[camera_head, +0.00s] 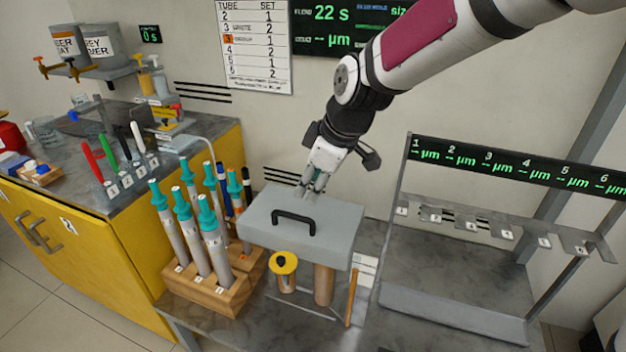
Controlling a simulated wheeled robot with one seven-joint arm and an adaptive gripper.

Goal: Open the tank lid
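The tank lid (335,218) is a flat light-grey slab with a dark bar handle (293,217) on its top. It looks closed, lying level; the tank under it is mostly hidden. My gripper (311,190) points down over the back part of the lid, behind the handle and apart from it. Its fingers look close together, but they are too small to tell whether they are open, shut or touching the lid.
A wooden rack (228,290) of teal-capped tubes stands close left of the lid. A metal stand (455,305) with a numbered display is to the right.

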